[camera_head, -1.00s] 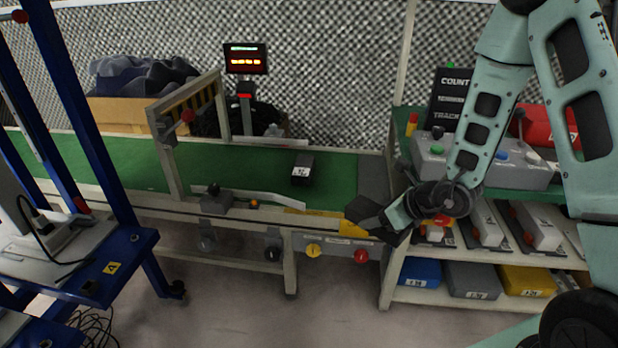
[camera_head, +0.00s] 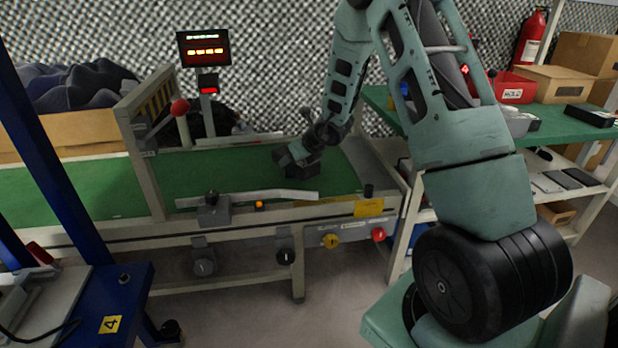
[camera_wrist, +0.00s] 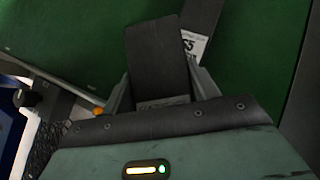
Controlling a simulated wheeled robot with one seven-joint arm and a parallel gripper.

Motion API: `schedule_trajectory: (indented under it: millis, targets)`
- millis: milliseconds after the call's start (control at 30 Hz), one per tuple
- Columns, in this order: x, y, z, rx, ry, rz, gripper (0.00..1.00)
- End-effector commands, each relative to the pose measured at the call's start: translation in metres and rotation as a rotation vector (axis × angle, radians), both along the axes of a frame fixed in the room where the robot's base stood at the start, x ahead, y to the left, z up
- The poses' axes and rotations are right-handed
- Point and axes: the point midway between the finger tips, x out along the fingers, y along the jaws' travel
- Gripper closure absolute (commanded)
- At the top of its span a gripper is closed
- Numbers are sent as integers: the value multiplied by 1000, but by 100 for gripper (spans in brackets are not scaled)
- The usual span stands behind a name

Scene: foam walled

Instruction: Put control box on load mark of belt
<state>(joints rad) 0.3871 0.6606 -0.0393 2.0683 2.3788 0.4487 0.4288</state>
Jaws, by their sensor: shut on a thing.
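My gripper (camera_head: 288,158) is low over the right part of the green belt (camera_head: 222,172). In the wrist view its two fingers (camera_wrist: 162,92) are shut on a dark, flat-sided box (camera_wrist: 158,58), which looks like the control box; a pale label shows near its base. A second dark box (camera_wrist: 207,18) with a white label lies on the belt just beyond it. Whether the two boxes touch, and whether the held one rests on the belt, I cannot tell. I cannot make out a load mark; my gripper may cover it.
A frame with a red-knobbed lever (camera_head: 179,107) spans the belt to the left. A pale guide rail (camera_head: 262,197) runs along the near edge. A display post (camera_head: 204,50) stands behind. A green-topped shelf (camera_head: 568,128) is at right, a blue rack (camera_head: 110,290) at near left.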

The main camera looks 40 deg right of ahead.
Motion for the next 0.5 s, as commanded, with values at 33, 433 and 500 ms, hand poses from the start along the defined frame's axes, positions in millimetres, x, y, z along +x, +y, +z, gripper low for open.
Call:
schedule_trajectory:
  millis: [33, 433, 500]
  targets:
    - [12, -31, -6, -7, -10, -79, 78]
    - [29, -178, 27, 0, -5, -511, 78]
    - [29, -184, 29, 0, -4, -530, 78]
